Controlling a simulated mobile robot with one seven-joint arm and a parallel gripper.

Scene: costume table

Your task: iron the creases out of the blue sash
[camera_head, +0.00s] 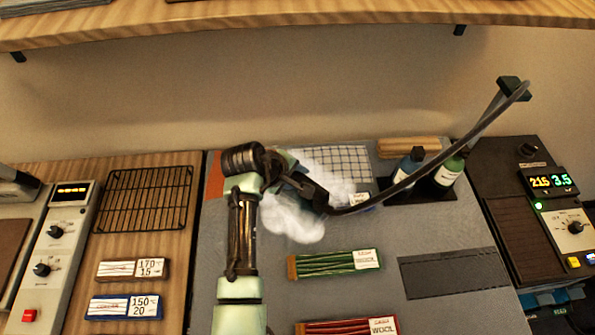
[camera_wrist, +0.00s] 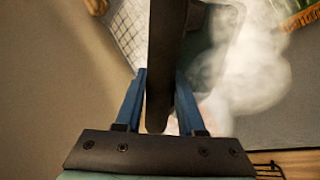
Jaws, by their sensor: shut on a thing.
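My gripper (camera_wrist: 158,78) is shut on a dark handle (camera_wrist: 164,45), with one blue finger on each side in the wrist view. The handle appears to belong to the iron, and a dark cord (camera_head: 400,185) runs to it in the head view. White steam (camera_head: 300,215) billows around and below the gripper, and it also shows right of the handle in the wrist view. The iron's soleplate is hidden. I cannot make out the blue sash; my arm and the steam cover part of the grey board (camera_head: 370,300).
A white grid (camera_head: 335,160) lies behind the steam. Two bottles (camera_head: 446,173) stand in a dark holder at right. Green (camera_head: 325,264) and red (camera_head: 335,327) labelled bundles lie in front, beside a dark strip (camera_head: 455,273). A control unit (camera_head: 560,205) reads 215 and 3.5. A wire rack (camera_head: 146,200) is left.

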